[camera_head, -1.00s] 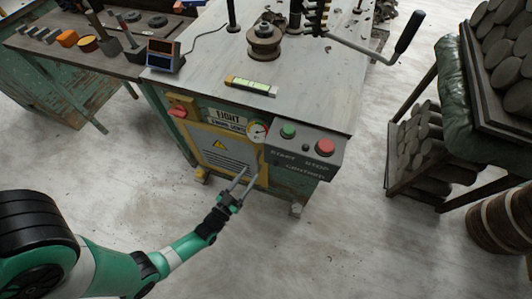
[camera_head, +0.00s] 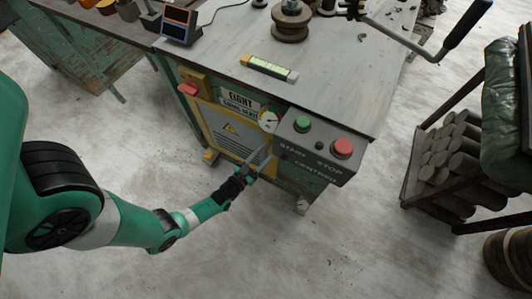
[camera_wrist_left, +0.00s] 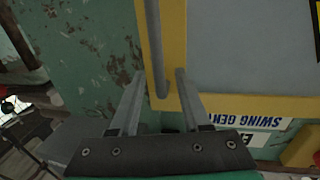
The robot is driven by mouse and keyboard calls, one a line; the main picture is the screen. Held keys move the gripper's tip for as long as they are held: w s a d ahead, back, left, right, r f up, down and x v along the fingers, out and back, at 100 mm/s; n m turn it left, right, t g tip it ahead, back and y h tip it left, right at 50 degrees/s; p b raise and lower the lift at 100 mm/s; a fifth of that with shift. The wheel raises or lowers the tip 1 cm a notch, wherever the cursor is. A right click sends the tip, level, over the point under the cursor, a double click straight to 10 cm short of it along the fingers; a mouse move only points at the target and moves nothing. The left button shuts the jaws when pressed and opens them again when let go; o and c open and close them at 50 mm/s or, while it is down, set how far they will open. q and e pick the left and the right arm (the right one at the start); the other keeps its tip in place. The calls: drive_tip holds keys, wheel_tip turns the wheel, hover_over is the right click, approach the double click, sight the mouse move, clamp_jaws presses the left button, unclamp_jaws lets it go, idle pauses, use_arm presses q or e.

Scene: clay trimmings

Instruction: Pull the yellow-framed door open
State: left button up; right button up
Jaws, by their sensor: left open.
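The yellow-framed door (camera_head: 228,132) is on the front of the green machine cabinet and looks closed. It has a grey panel and a warning triangle. In the left wrist view, its yellow frame (camera_wrist_left: 173,40) carries a grey bar handle (camera_wrist_left: 153,40). My left gripper (camera_head: 263,156) is at the door's right side, below the gauge. In the left wrist view, my left gripper (camera_wrist_left: 159,74) is open, with one finger on each side of the bar's end. I cannot tell whether either finger touches it. My right gripper is out of view.
A control box (camera_head: 318,145) with green and red buttons juts out above the gripper. A red latch-like knob (camera_head: 188,88) is on the cabinet's upper left. A rack of clay cylinders (camera_head: 455,150) stands at right. The floor in front is clear.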

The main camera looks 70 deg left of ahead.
use_arm(q)
drive_tip(key=shift+w+a, duration=0.35)
drive_tip(key=shift+w, duration=0.3)
drive_tip(key=shift+s, duration=0.1)
clamp_jaws()
idle(0.9)
